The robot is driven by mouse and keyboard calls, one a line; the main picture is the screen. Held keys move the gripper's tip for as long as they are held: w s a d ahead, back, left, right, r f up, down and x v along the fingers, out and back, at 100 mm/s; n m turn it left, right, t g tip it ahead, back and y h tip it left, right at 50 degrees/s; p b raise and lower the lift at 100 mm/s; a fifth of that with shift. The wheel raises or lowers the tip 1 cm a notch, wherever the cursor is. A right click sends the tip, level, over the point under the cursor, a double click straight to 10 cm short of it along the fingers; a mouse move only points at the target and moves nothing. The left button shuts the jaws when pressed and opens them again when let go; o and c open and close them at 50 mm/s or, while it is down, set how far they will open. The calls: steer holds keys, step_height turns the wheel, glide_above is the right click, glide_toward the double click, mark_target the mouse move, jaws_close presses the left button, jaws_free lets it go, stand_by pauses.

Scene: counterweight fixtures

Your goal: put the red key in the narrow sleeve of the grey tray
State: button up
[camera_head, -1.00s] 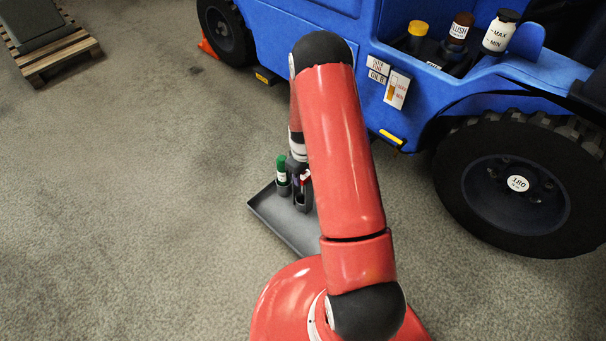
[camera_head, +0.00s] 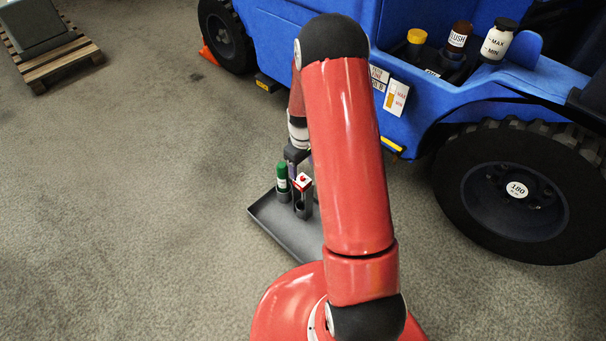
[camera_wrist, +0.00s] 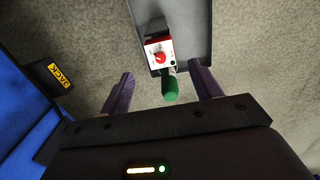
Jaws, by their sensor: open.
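The red key (camera_head: 304,183), with a red and white head, stands upright in a dark sleeve (camera_head: 302,208) at the back of the grey tray (camera_head: 272,222). Its head also shows in the wrist view (camera_wrist: 159,52). A green-capped tube (camera_head: 282,178) stands in a holder beside it. My gripper (camera_wrist: 161,70) is open, its two purple fingers spread on either side of the key and the green cap, touching neither as far as I can see. In the head view my arm hides the tray's right part.
A blue vehicle (camera_head: 290,45) with a large black wheel (camera_head: 517,190) stands behind and to the right, close to the tray. Several bottles sit on its side ledge. A wooden pallet (camera_head: 62,66) lies at the far left. The carpet on the left is clear.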

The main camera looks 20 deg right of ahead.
steer(key=s+a+r+m+t, duration=0.1)
steer(key=s+a+r, duration=0.15)
steer(key=r, duration=0.55)
steer(key=s+a+r+t, duration=0.1)
steer(key=s+r, duration=0.2)
steer(key=r, duration=0.5)
steer(key=s+a+r+m+t, duration=0.1)
steer(key=s+a+r, duration=0.1)
steer(key=r, duration=0.6)
steer(key=s+a+r+m+t, duration=0.1)
steer(key=s+r, duration=0.3)
steer(key=s, duration=0.5)
steer(key=s+a+r+m+t, duration=0.1)
steer(key=s+a+r, duration=0.3)
steer(key=s, duration=0.5)
steer(key=shift+r+t, duration=0.3)
steer(key=shift+r, duration=0.5)
steer(key=shift+a, duration=0.1)
steer(key=shift+r+p, duration=0.35)
steer(key=shift+p, duration=0.05)
